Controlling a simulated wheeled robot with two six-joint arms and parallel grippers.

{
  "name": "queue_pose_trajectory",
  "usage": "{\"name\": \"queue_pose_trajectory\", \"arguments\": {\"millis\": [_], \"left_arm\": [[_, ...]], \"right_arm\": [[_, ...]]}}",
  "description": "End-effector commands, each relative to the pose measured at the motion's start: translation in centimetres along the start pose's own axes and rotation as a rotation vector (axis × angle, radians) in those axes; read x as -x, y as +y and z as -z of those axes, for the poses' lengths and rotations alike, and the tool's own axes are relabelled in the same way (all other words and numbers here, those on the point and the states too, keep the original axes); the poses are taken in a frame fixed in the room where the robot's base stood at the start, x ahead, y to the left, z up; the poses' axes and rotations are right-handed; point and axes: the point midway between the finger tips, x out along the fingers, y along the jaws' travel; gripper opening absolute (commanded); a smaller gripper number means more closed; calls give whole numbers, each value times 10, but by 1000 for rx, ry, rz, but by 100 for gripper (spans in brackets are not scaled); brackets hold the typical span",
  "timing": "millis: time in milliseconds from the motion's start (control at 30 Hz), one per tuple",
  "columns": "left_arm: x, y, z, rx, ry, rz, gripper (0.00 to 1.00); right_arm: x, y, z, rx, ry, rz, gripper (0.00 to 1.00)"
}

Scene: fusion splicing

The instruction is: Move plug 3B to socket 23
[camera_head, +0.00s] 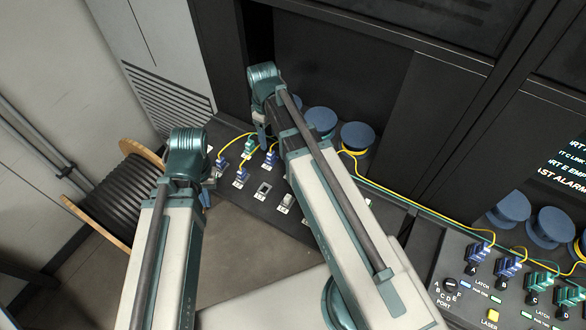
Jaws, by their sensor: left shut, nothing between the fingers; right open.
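Several plugs stand in the dark socket panel (247,200): blue plugs (241,177) and a green plug (249,147), some with yellow fibres. Grey sockets (263,190) without plugs show nearer the front. The labels are too small to read, so I cannot tell which plug is 3B or which socket is 23. My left gripper (205,197) is shut and empty at the panel's left end, mostly hidden by its wrist. My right gripper (261,135) is open over the back of the panel, beside the green plug. My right forearm hides part of the panel.
Blue spools (357,136) stand behind the panel. A yellow fibre (400,196) runs right to a console (460,270) with blue and green plugs, a knob and a laser button. A large cable reel (115,197) stands at left. Dark cabinets close off the back.

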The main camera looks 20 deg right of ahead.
Motion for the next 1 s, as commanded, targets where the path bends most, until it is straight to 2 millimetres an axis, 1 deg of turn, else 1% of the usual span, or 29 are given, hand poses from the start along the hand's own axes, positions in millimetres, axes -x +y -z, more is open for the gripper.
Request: {"name": "queue_pose_trajectory", "arguments": {"millis": [167,267,467,800,900,1000], "left_arm": [[-4,0,0,0,0,0,0],[-10,1,1,0,0,0,0],[-32,3,2,1,0,0,0],[-78,8,5,3,0,0,0],[-87,8,5,2,0,0,0],[-90,9,6,2,0,0,0]], "right_arm": [[-4,0,0,0,0,0,65],[-11,0,0,0,0,0,65],[-32,0,0,0,0,0,65],[-79,0,0,0,0,0,65],[-87,0,0,0,0,0,65],[-91,0,0,0,0,0,65]]}}
